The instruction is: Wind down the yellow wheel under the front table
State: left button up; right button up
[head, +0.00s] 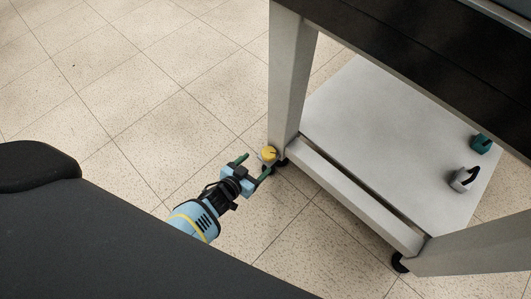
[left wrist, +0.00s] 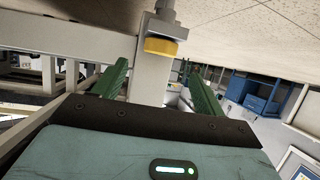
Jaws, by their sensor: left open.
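The yellow wheel (head: 269,153) sits low at the foot of the table's near leg, close to the floor. In the left wrist view the yellow wheel (left wrist: 161,46) appears beyond the fingers, between their tips across the picture. My left gripper (head: 254,164) has its green fingers apart, with the wheel just ahead of them; I see no contact. The left wrist view shows the same open fingers (left wrist: 156,75) with nothing held. The front table (head: 291,85) has pale legs and a dark top. My right gripper does not show.
A pale lower shelf (head: 380,130) spans the table legs. A teal part (head: 481,143) and a grey ring-like part (head: 463,179) rest on it. A black foot (head: 399,262) stands under another corner. Tiled floor (head: 110,90) left of the table is clear.

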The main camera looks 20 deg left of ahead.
aim_at(267, 154)
pick_arm(q)
jog(key=b+x, duration=0.4)
jog(key=x, duration=0.2)
jog(key=shift+s+f, duration=0.1)
jog(key=shift+w+d+f+b, duration=0.2)
jog(key=shift+w+b, duration=0.25)
jog(key=shift+w, duration=0.5)
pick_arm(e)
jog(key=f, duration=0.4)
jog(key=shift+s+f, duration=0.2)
